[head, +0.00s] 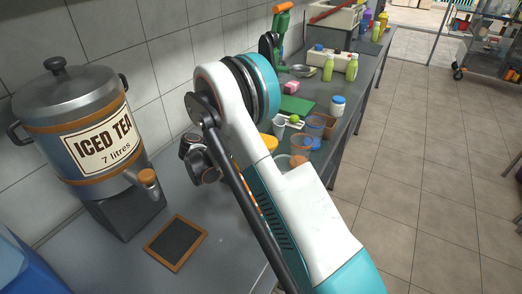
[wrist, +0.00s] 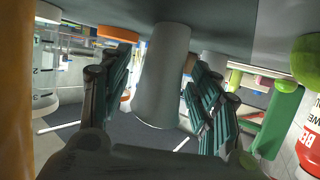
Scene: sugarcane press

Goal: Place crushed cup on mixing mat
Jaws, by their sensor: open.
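In the wrist view a pale grey-white cup (wrist: 160,75) stands between the two fingers of my gripper (wrist: 165,95). The fingers are open, on either side of it; the picture appears upside down, with the counter at the top. In the head view a white cup (head: 279,126) stands on the counter beside my arm, probably the same one. My arm hides the gripper there. A flat green board (head: 298,104) lies just behind the cup, and a dark wood-framed panel (head: 176,243) lies at the front. I cannot tell which one is the mixing mat.
A lime (head: 294,118), orange-tinted cups (head: 317,124) and a white jar with a blue lid (head: 337,105) crowd the cup. An iced tea dispenser (head: 95,140) stands left. The counter around the framed panel is mostly clear.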

